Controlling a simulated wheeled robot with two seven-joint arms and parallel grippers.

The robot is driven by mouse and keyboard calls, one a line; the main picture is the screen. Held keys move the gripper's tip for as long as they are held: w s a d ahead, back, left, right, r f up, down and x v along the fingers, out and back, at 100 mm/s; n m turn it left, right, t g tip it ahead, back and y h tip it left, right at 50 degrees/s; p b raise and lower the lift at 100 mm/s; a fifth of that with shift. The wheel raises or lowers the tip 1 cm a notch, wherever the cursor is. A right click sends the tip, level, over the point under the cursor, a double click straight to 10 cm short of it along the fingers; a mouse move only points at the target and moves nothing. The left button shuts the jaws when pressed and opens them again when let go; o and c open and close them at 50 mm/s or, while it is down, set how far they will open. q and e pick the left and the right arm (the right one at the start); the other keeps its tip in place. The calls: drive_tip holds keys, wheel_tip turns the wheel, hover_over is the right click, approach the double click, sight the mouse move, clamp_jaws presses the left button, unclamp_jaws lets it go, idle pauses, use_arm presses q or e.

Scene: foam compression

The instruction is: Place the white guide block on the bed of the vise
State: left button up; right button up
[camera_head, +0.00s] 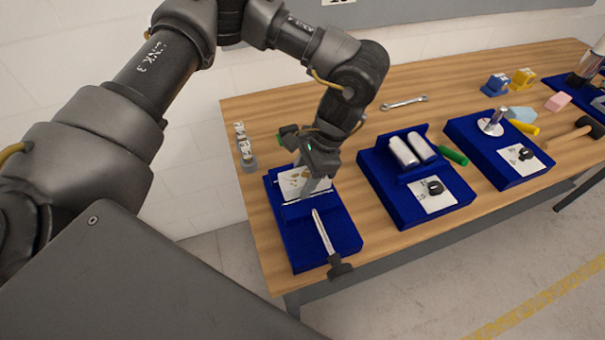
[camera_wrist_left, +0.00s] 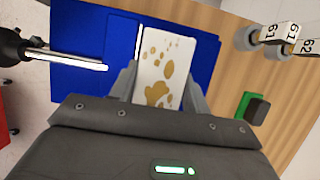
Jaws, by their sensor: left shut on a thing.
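The blue vise (camera_head: 335,235) stands at the near left of the table, with its metal screw (camera_head: 323,232) and black handle (camera_head: 340,268) toward the front edge. My left gripper (camera_head: 308,183) is over the vise's back part. It is shut on the white guide block (camera_head: 290,181), which has tan spots. In the left wrist view the white guide block (camera_wrist_left: 165,68) sits between the fingers (camera_wrist_left: 158,92), with the blue vise (camera_wrist_left: 95,40) behind it. I cannot tell whether the block touches the bed. My right gripper is not in view.
Numbered metal pieces (camera_head: 244,147) stand left of the vise, and a green and black piece (camera_wrist_left: 253,107) lies close by. To the right is a blue fixture with two rollers (camera_head: 390,195), then one with a metal post (camera_head: 475,135). A wrench (camera_head: 404,103) lies behind.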

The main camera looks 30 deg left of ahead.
use_arm(q)
drive_tip(key=shift+s+f, duration=0.25)
drive_tip(key=shift+f, duration=0.4)
drive_tip(key=o, duration=1.2)
drive_tip(key=shift+f+b, duration=0.2)
drive_tip(key=shift+b, duration=0.15)
drive_tip(key=shift+r, duration=0.45)
drive_tip(key=b+v, duration=0.1)
drive_tip(key=v, duration=1)
drive_tip(key=shift+w+r+b, duration=0.1)
drive_tip(key=shift+w+b, duration=0.05)
drive_tip(key=shift+b, duration=0.2)
drive_tip(key=shift+v, duration=0.85)
